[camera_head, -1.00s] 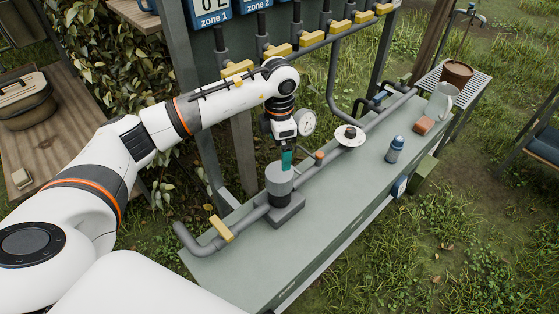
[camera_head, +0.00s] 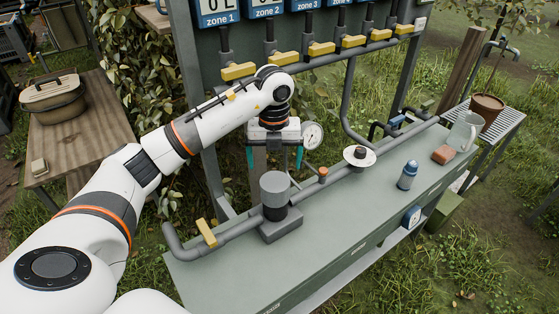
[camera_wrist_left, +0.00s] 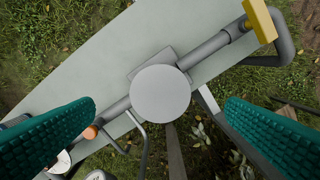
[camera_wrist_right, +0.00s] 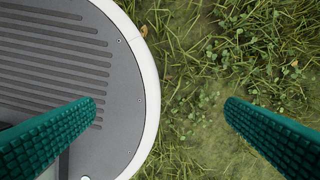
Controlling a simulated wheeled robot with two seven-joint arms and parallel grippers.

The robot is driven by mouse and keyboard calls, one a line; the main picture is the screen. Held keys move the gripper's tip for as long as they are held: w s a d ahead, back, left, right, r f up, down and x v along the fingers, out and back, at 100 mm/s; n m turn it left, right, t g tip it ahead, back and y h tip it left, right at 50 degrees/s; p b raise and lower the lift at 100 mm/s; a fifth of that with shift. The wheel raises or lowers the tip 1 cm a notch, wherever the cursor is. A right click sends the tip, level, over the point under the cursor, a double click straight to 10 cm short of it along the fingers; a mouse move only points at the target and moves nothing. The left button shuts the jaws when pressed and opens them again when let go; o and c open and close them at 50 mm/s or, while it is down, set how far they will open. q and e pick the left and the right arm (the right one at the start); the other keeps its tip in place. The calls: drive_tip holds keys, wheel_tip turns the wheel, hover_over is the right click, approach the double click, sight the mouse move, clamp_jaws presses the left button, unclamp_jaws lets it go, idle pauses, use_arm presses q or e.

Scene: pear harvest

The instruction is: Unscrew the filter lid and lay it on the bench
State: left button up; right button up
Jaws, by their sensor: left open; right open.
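The filter lid (camera_head: 274,184) is a grey round cap on top of the darker filter body (camera_head: 277,212), which stands upright in the pipe line on the bench (camera_head: 345,220). My left gripper (camera_head: 274,158) is open and empty, pointing down above and slightly behind the lid, with a teal finger on each side. In the left wrist view the lid (camera_wrist_left: 160,94) lies between the two spread fingers, below them and apart from both. My right gripper (camera_wrist_right: 160,108) is open and empty over grass and the edge of my base, away from the bench.
A pressure gauge (camera_head: 313,135) and an orange-capped fitting (camera_head: 322,173) are close to the left gripper. A yellow-handled valve (camera_head: 206,232) is left of the filter. The bench front is clear.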

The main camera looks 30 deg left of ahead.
sight(275, 183)
use_arm(q)
wheel_tip(275, 183, down, 4)
drive_tip(key=shift+s+a+f+p, duration=0.1)
drive_tip(key=shift+f+p, duration=0.05)
drive_tip(key=shift+p, duration=0.3)
wheel_tip(275, 183, down, 6)
drive_tip(key=shift+r+p, duration=0.25)
drive_tip(key=shift+p, duration=0.25)
drive_tip(key=shift+f, duration=0.8)
use_arm(e)
drive_tip(key=shift+s+a+r, duration=0.1)
drive_tip(key=shift+a+r, duration=0.1)
drive_tip(key=shift+r, duration=0.4)
drive_tip(key=shift+s+a+r, duration=0.1)
drive_tip(key=shift+a+r, duration=0.1)
drive_tip(key=shift+r, duration=0.35)
use_arm(q)
drive_tip(key=shift+c, duration=0.2)
